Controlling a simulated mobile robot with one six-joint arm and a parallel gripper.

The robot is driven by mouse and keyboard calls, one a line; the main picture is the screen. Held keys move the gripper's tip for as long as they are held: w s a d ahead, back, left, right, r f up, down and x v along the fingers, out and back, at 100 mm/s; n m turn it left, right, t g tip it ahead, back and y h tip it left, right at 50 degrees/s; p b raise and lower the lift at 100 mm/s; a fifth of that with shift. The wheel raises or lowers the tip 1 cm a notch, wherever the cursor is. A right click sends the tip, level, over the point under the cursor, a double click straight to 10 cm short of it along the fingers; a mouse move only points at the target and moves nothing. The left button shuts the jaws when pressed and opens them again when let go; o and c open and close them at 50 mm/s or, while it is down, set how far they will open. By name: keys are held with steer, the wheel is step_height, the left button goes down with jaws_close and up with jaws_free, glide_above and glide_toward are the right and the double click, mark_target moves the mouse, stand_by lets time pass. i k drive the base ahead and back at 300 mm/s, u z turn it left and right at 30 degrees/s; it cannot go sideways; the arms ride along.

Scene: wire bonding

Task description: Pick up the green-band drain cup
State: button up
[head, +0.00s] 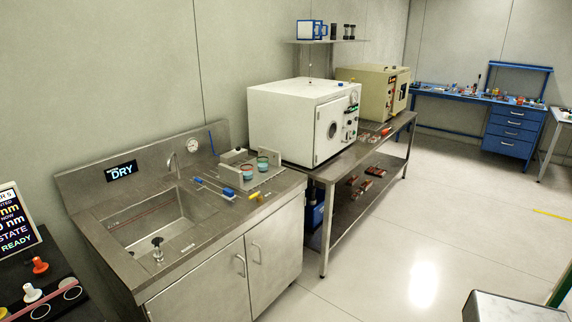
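Two small teal cups stand close together in a metal rack on the steel sink counter. The nearer, left cup (247,173) and the farther, right cup (263,164) both seem to have a reddish inside or rim. They are too small for me to tell which has the green band. The rack's near wall (236,180) stands in front of them. My gripper is not in view.
Blue- and yellow-handled tools (215,187) lie on the counter. A white oven (303,120) stands on a bench to the right. The floor (410,240) in front is clear.

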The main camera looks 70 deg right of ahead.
mark_target(262, 162)
steer(key=u, duration=0.4)
steer(key=k, duration=0.15)
steer(key=z, duration=2.45)
steer(key=k, duration=0.95)
steer(key=u, duration=0.15)
steer(key=i, duration=0.85)
